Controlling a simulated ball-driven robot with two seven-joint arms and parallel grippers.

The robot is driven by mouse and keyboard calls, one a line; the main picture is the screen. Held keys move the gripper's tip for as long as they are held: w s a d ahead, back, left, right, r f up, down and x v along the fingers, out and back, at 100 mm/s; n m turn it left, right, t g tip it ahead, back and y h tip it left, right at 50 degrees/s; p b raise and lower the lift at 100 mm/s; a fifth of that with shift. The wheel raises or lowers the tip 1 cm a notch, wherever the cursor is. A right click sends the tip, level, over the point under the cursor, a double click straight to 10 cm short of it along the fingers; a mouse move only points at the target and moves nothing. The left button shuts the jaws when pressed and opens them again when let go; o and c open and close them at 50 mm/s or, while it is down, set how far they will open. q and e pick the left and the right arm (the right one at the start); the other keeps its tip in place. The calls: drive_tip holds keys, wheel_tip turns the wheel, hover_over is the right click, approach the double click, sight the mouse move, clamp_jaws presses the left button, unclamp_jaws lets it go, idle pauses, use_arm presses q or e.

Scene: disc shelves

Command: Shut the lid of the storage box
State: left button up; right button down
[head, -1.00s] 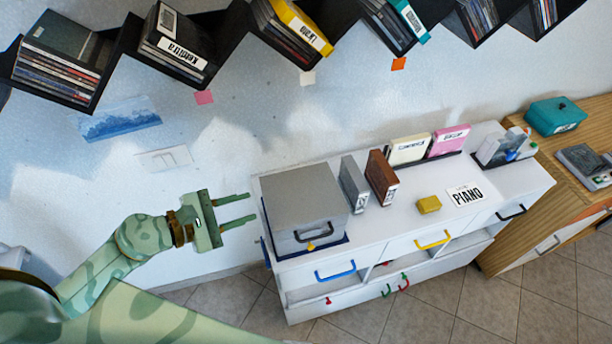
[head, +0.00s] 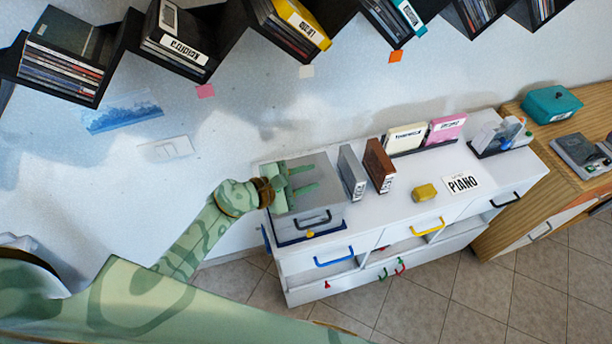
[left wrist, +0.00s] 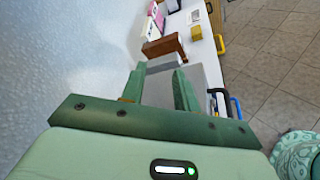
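The grey storage box (head: 330,212) stands at the left end of the white cabinet, with a dark handle on its front. Its top looks flat and level; no raised lid shows, and I cannot tell whether a small gap is left. My left gripper (head: 316,178) is over the box top in the head view, its two fingers apart and pointing right, with nothing between them. I cannot tell whether it touches the box. In the left wrist view the open fingers (left wrist: 157,88) show with part of the grey box between and beyond them. My right gripper is out of view.
On the cabinet top (head: 400,205), a grey case (head: 352,172) and a brown case (head: 379,165) stand right of the box. A yellow block (head: 425,193) and a PIANO label (head: 461,184) lie further right. A dark zigzag disc shelf (head: 220,40) hangs above.

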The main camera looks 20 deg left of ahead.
use_arm(q)
clamp_jaws()
idle(1.4)
